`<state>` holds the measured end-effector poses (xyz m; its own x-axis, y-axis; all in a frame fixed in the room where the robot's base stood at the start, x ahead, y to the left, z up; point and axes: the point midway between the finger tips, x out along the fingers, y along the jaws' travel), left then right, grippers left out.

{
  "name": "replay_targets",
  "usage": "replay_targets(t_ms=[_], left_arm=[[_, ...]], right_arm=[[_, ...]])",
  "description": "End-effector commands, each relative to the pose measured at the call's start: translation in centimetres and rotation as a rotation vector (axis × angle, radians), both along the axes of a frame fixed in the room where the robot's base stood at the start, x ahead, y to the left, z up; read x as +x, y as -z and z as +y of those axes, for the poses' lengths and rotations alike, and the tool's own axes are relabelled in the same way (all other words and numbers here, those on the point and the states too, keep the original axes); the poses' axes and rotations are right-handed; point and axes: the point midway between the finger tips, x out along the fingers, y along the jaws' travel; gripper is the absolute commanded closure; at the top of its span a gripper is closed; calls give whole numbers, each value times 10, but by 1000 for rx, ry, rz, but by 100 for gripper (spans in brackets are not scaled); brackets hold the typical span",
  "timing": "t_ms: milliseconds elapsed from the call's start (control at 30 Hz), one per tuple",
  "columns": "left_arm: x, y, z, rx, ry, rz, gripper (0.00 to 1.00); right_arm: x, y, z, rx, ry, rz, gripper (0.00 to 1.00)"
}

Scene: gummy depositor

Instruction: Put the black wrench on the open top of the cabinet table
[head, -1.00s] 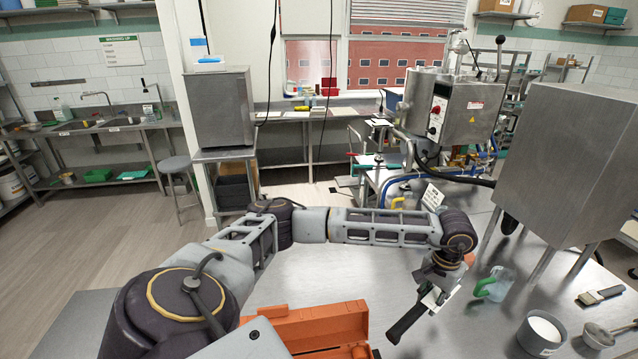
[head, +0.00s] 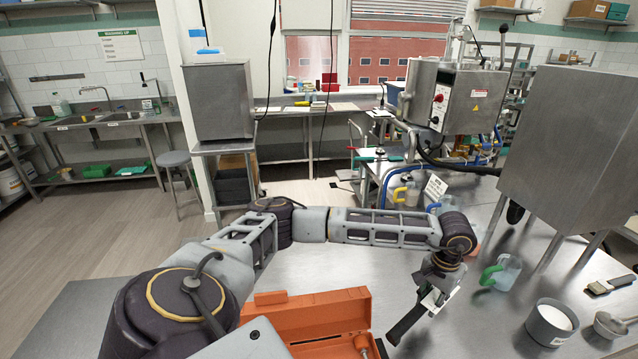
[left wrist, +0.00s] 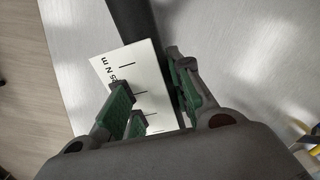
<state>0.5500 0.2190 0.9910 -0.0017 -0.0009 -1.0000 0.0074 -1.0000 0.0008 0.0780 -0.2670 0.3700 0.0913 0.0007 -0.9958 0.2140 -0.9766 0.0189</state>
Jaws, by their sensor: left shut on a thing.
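The black wrench (head: 405,325) is held by my left gripper (head: 436,296) above the steel table in the head view. Its black handle slants down to the left. In the left wrist view the dark handle (left wrist: 133,18) runs off the top edge, and a white plate (left wrist: 140,80) marked "N m" lies between the green-padded fingers (left wrist: 150,100). The gripped part is mostly hidden by the plate and fingers. The steel table top (head: 455,325) lies under and around the gripper; I cannot tell whether it is the cabinet table. My right gripper is not in view.
An open orange toolbox (head: 318,308) sits left of the wrench. A green-handled jug (head: 504,272), a white-filled pot (head: 550,322), a scoop (head: 610,325) and a brush (head: 612,284) stand to the right. A large steel box on legs (head: 565,140) rises behind them. Bare steel lies between.

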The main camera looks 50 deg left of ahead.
Motion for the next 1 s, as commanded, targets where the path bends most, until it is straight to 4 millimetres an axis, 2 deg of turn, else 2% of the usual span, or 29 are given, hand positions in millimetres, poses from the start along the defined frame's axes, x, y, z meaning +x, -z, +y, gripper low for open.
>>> replay_targets(t_ms=[33,267,533,1000], left_arm=[[2,-3,12,2,-44,-1,100],[6,-15,53,0,-232,7,100],[7,-34,110,2,-493,11,100],[-3,-73,202,3,-928,7,100]], right_arm=[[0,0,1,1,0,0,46],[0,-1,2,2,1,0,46],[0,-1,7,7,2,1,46],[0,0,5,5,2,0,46]])
